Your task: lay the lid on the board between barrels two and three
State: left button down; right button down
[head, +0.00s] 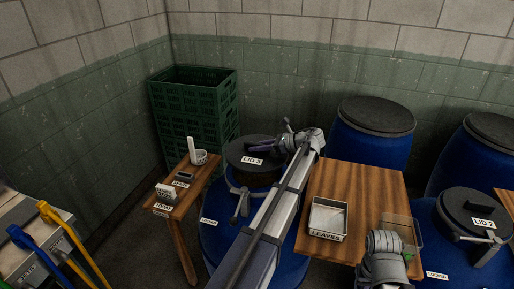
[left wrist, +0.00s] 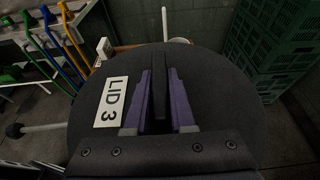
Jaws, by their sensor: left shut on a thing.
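Lid 3 (head: 240,155), a round dark disc with a white "LID 3" label, is in my left gripper (head: 262,146) over the left blue barrel (head: 215,238). In the left wrist view, the purple fingers of my left gripper (left wrist: 158,105) are closed on the black upright handle of lid 3 (left wrist: 205,85). The lid looks roughly level and raised over the barrel's dark top; the exact gap cannot be told. The wooden board (head: 330,180) lies to the right, between this barrel and the one with lid 2 (head: 462,205). My right gripper's fingers do not show.
A white "LEAVES" tray (head: 328,218) and a clear box (head: 402,229) stand on the board's front part; its back is bare. A small wooden table (head: 178,215) with small items stands left. Green crates (head: 192,100) and capped blue barrels (head: 370,148) stand behind.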

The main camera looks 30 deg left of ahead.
aim_at(362, 187)
jog(key=z, duration=1.15)
jog(key=i+j, duration=0.1)
jog(key=j, duration=0.85)
